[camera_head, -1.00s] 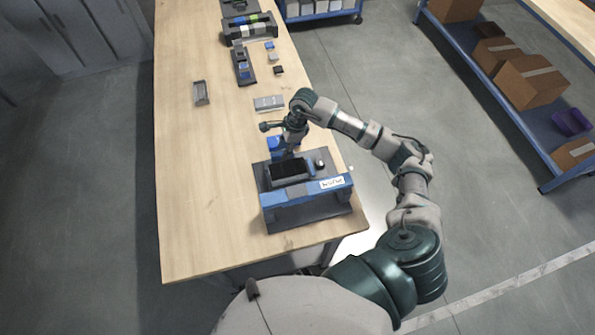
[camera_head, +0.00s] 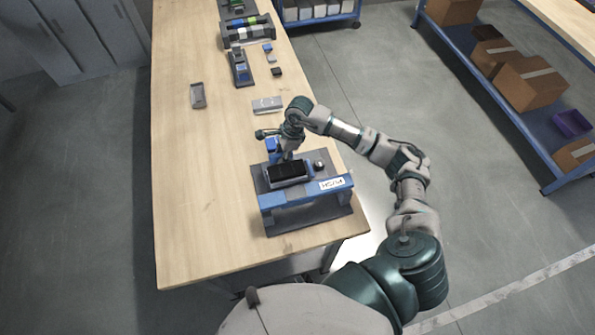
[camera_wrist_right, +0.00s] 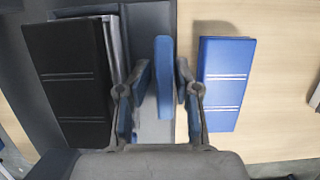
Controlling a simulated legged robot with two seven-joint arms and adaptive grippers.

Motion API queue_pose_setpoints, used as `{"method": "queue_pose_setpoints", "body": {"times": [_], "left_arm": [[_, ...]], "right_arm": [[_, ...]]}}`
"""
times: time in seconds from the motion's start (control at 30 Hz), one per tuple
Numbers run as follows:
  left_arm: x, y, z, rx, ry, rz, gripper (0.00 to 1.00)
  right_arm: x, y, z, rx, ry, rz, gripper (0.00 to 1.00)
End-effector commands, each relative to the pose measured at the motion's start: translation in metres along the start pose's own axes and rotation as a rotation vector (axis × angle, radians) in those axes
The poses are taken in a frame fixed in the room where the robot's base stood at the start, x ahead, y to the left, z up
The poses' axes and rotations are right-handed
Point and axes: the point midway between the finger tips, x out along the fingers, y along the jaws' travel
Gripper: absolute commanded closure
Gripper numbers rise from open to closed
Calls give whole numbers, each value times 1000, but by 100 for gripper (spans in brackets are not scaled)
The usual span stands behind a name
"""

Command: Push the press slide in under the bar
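The press slide (camera_head: 270,184) is a grey tray with a black block (camera_head: 287,173) on it, just behind the blue bar (camera_head: 290,199) with its PUSH label. My right gripper (camera_head: 286,157) is at the slide's far side, partly hidden. In the right wrist view, my right gripper's fingers (camera_wrist_right: 164,85) stand on either side of a narrow blue upright piece (camera_wrist_right: 164,60). Thin gaps seem to show beside it, so I cannot tell whether they grip it. The black block (camera_wrist_right: 70,80) is left of the fingers. My left gripper is not in view.
A blue block (camera_wrist_right: 226,80) lies right of the fingers in the right wrist view. A dark knob (camera_head: 319,165) stands right of the slide. A grey plate (camera_head: 267,105) and a small tray (camera_head: 198,95) lie farther back.

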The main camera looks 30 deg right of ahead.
Motion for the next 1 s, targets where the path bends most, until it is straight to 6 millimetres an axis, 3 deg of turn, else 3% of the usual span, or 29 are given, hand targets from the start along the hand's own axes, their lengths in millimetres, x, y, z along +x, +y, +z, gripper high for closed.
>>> {"method": "queue_pose_setpoints", "body": {"times": [0.1,0.47,1.0], "left_arm": [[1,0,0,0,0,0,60],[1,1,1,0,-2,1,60],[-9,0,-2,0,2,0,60]], "right_arm": [[5,0,-3,2,4,0,100],[7,3,-4,2,7,6,100],[6,37,-4,1,8,7,100]]}}
